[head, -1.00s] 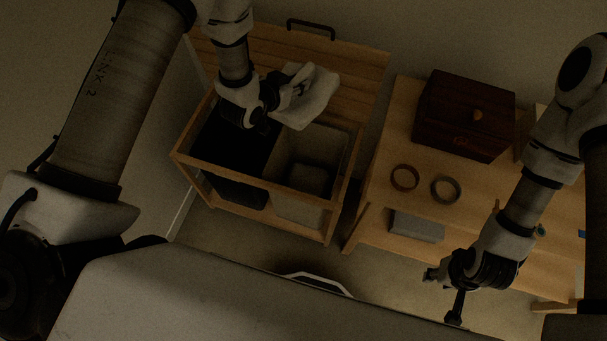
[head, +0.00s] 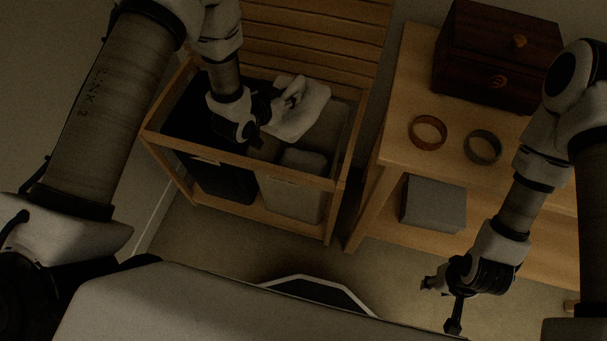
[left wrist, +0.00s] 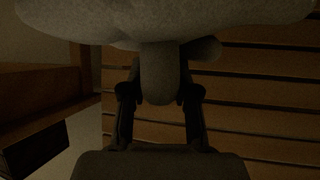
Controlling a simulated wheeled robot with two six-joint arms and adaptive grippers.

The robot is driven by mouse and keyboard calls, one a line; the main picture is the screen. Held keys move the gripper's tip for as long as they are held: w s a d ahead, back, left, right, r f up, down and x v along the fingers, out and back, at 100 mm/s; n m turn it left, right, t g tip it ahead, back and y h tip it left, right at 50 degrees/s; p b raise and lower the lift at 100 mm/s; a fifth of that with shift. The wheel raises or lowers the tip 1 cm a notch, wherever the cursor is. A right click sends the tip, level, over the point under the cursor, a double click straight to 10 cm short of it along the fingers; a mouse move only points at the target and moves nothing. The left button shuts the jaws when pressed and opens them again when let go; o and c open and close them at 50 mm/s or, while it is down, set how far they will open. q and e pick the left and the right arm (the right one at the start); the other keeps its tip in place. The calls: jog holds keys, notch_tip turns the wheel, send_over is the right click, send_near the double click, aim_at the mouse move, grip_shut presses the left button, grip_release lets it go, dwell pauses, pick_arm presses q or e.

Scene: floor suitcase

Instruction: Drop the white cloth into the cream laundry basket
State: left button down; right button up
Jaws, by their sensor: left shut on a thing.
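The white cloth (head: 306,112) hangs bunched from my left gripper (head: 282,103), which is shut on it above the cream laundry basket (head: 292,200). In the left wrist view the cloth (left wrist: 160,28) fills the top, and a fold of it lies between the two fingers of my left gripper (left wrist: 160,92). The cream basket is the right one in a wooden frame; the cloth hides part of its opening. A greyish lump (head: 303,160) shows inside it. My right gripper (head: 442,304) is open and empty at the lower right, away from the baskets.
A dark basket (head: 222,182) shares the wooden frame (head: 240,162), with a slatted lid (head: 315,35) raised behind. At right, a wooden bench (head: 400,100) holds a dark drawer box (head: 480,75) and two rings (head: 428,133). A grey box (head: 433,204) is on its lower shelf.

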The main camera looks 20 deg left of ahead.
pick_arm(q)
notch_tip(320, 180, down, 5)
jog(key=b, duration=0.4)
jog(key=shift+f, duration=0.2)
jog(key=shift+r, duration=0.1)
jog(key=c, duration=0.8)
grip_release()
jog(key=shift+s, duration=0.1)
jog(key=v, duration=1.1)
jog(key=shift+s+a+r, duration=0.1)
jog(key=shift+s+r, duration=0.05)
jog(key=shift+s, duration=0.2)
